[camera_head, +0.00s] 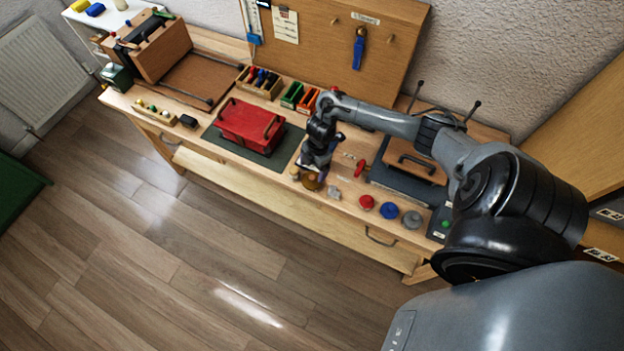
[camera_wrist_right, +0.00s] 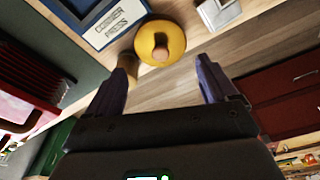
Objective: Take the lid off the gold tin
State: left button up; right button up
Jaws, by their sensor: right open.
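The gold tin (camera_head: 312,182) stands near the front edge of the workbench. In the right wrist view its round yellow lid (camera_wrist_right: 174,33) shows from above with a tan knob (camera_wrist_right: 160,52) at its middle. The lid is on, and the tin's body is hidden below it. My right gripper (camera_head: 316,164) is just behind the tin in the head view, pointing down. In the right wrist view its two dark fingers (camera_wrist_right: 160,66) are spread apart with nothing between them, and the lid lies just beyond the tips. My left gripper is not in view.
A red box (camera_head: 250,121) sits on a dark green mat left of my gripper. A blue-framed corner press block (camera_wrist_right: 98,20) is beside the lid. Red, blue (camera_head: 389,211) and grey round pieces line the front edge to the right. A small tan piece (camera_head: 294,172) stands close left.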

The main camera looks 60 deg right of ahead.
aim_at(313, 176)
jog(key=shift+a+f, duration=0.2)
jog(key=shift+f, duration=2.5)
jog(key=c, duration=0.7)
jog(key=shift+r, duration=0.1)
